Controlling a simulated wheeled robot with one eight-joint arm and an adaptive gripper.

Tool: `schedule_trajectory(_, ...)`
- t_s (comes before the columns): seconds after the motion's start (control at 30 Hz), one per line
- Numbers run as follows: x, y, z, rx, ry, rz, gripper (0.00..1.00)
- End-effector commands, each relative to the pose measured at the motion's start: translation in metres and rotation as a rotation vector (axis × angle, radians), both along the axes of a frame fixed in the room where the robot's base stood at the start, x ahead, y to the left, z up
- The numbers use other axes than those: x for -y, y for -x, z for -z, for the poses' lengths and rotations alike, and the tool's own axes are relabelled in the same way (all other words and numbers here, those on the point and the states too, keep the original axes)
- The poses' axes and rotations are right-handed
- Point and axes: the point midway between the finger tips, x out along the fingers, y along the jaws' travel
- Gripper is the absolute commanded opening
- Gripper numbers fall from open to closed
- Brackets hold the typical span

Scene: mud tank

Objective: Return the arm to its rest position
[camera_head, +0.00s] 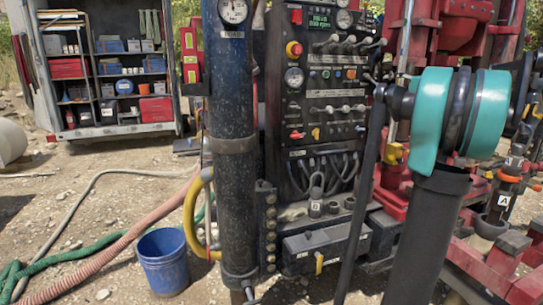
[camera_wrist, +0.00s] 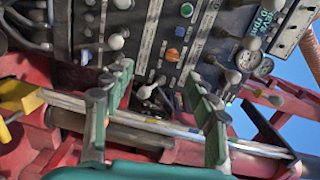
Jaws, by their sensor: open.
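My arm (camera_head: 440,220) stands at the right of the head view, with a teal joint and a black link in front of the machine. My gripper (camera_wrist: 165,105) shows in the wrist view with its two green fingers apart and nothing between them. Behind the fingers is the control panel (camera_wrist: 150,40) with levers, knobs and gauges, tilted in this view. The panel (camera_head: 325,90) also stands upright in the middle of the head view. I cannot tell the exact gap between the fingers and the levers. The gripper's fingertips are not clear in the head view.
A dark vertical cylinder (camera_head: 233,150) with a gauge stands left of the panel. A blue bucket (camera_head: 165,262), hoses (camera_head: 110,245) and gravel lie at the lower left. An open cabinet (camera_head: 115,75) with shelves stands behind. Red machine frames (camera_head: 500,265) crowd the right.

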Motion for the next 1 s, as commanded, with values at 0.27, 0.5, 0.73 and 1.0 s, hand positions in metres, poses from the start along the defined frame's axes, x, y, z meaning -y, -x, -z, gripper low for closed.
schedule_trajectory(0.27, -0.053, 0.010, 0.051, -0.076, 0.101, -0.070, 0.57)
schedule_trajectory(0.5, -0.127, 0.041, 0.133, -0.186, 0.267, -0.179, 0.57)
schedule_trajectory(0.73, -0.209, 0.112, 0.250, -0.329, 0.526, -0.327, 0.57)
schedule_trajectory(1.0, -0.265, 0.231, 0.385, -0.476, 0.876, -0.489, 0.57)
